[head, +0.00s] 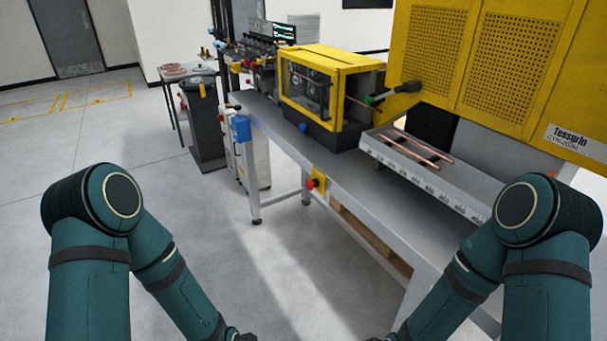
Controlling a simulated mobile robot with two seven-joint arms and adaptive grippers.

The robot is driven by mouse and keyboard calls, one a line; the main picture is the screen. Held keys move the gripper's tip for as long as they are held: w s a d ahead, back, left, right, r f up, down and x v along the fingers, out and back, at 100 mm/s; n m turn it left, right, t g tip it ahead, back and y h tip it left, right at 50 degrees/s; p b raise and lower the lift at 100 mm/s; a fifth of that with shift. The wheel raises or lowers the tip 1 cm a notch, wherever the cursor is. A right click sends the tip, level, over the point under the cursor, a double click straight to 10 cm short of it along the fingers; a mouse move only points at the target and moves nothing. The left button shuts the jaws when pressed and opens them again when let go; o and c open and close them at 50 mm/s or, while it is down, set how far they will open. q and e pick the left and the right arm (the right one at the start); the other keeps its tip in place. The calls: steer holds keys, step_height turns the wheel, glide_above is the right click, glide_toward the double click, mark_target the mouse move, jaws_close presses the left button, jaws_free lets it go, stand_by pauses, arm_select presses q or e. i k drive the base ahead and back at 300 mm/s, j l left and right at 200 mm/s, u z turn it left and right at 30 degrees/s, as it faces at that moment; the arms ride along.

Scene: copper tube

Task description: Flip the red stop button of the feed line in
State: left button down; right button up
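A red stop button (311,184) sits on a small yellow box (319,180) on the front side of the long grey machine table. The button faces out toward the aisle, near a table leg. My two teal arms reach down from the left and right sides and leave the picture at the bottom edge. Only dark parts at the arm ends show there. My left and right gripper fingers are below the frame, and both arms are well apart from the button.
The grey table (365,185) carries a yellow-framed machine (330,60) and a tray (420,175) with copper tubes (418,148). A large yellow cabinet (500,60) stands at the right. A blue box (241,128) hangs at the table's far end. The floor between my arms is clear.

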mark_target(310, 185)
steer(key=i+j, duration=0.1)
steer(key=i, duration=0.35)
steer(key=i+j, duration=0.15)
steer(key=i, duration=0.25)
steer(key=i+j, duration=0.1)
steer(key=i, duration=0.35)
steer(key=z, duration=0.05)
